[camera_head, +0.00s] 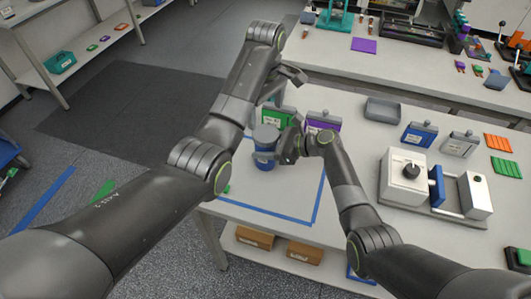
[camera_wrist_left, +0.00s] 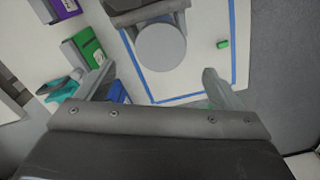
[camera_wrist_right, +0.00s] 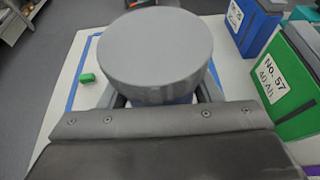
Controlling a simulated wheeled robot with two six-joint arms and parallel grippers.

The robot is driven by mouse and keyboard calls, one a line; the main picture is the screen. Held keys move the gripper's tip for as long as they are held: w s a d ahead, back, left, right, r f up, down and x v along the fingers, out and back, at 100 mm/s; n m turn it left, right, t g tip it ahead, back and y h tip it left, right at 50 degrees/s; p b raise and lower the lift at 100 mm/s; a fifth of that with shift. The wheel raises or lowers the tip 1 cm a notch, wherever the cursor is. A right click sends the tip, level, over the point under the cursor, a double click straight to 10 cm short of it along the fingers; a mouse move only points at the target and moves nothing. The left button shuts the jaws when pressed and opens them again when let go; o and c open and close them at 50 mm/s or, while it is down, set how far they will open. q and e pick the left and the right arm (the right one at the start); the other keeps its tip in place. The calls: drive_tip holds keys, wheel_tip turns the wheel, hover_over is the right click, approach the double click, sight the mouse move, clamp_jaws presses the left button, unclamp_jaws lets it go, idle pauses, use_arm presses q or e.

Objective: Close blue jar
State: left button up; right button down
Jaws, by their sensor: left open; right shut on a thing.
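The blue jar (camera_head: 264,158) stands on the table inside a blue tape outline, with a grey round lid (camera_head: 265,133) on its top. I cannot tell whether the lid is tight. My right gripper (camera_head: 283,150) is shut on the jar from the right. In the right wrist view the lid (camera_wrist_right: 155,55) hides most of the jar and the fingertips. My left gripper (camera_head: 289,84) is open and empty, above and behind the jar. In the left wrist view the lid (camera_wrist_left: 161,47) lies ahead, between the lines of the open fingers (camera_wrist_left: 158,85), apart from them.
A green battery box (camera_head: 278,115) and a purple one (camera_head: 323,122) stand just behind the jar. A small green block (camera_wrist_right: 88,77) lies near the tape. A white machine with a dial (camera_head: 403,178) stands to the right. The taped area in front is clear.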

sight(266, 133)
use_arm(q)
wheel_tip(266, 133, down, 8)
drive_tip(key=shift+r, duration=0.15)
idle(0.4)
drive_tip(key=c, duration=1)
drive_tip(key=shift+m, duration=1.7)
drive_tip(key=o, duration=1.1)
drive_tip(key=shift+c, duration=0.2)
drive_tip(key=shift+r, duration=0.1)
drive_tip(key=shift+r, duration=2.25)
